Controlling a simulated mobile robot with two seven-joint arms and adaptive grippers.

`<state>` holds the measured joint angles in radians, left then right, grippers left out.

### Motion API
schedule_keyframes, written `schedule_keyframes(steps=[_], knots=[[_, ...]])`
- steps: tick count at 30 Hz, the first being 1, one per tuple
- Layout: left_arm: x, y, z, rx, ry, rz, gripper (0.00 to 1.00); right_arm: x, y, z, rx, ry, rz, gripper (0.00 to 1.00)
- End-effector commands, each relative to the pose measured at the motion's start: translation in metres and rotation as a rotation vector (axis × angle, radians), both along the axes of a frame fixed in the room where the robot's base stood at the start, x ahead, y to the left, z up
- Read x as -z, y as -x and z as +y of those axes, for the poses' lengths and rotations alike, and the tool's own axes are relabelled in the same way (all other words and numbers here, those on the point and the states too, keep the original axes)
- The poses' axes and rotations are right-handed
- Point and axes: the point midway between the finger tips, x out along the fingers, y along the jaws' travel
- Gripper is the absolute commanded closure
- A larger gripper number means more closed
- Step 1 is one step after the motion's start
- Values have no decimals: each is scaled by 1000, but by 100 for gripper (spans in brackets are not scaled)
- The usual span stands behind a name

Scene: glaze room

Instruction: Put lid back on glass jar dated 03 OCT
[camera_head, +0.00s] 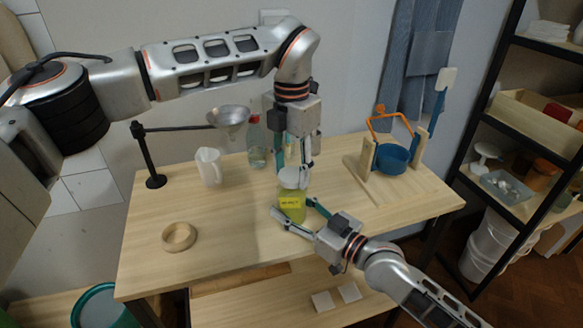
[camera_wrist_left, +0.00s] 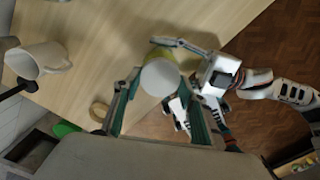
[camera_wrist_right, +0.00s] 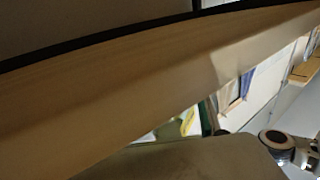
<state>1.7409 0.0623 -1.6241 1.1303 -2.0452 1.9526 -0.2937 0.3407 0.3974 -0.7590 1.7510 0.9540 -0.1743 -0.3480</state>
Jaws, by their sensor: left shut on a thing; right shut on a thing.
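The glass jar (camera_head: 292,210) holds yellow-green contents and stands upright near the table's front edge. Its yellow label has dark writing too small to read. My right gripper (camera_head: 294,212) is shut around the jar from the front right. A pale round lid (camera_head: 289,178) is right over the jar's mouth, held by my left gripper (camera_head: 292,173) from above. I cannot tell whether lid and jar touch. In the left wrist view the lid (camera_wrist_left: 160,77) sits between the fingertips and hides most of the jar (camera_wrist_left: 181,57). The right wrist view shows neither clearly.
A white pitcher (camera_head: 208,168), a funnel on a black stand (camera_head: 153,160) and a clear bottle (camera_head: 256,143) stand behind left. A wooden ring (camera_head: 179,237) lies front left. A blue pot (camera_head: 391,158) in a wooden frame stands right. The table's left middle is clear.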

Motion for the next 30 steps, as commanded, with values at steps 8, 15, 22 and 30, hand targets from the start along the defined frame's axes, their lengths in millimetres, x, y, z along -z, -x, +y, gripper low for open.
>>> schedule_keyframes(steps=[8, 15, 22, 30], knots=[[-1, -1, 0, 515, -2, -3, 65, 1, 0, 0, 1, 1, 1, 100], [-1, -2, 0, 957, -1, -2, 65, 1, 0, -1, 1, 1, 1, 100], [-1, -3, 0, 1373, -1, -1, 65, 1, 0, -1, 1, 1, 1, 100], [-1, -3, -1, 1861, 0, -1, 65, 1, 0, -1, 1, 1, 1, 100]])
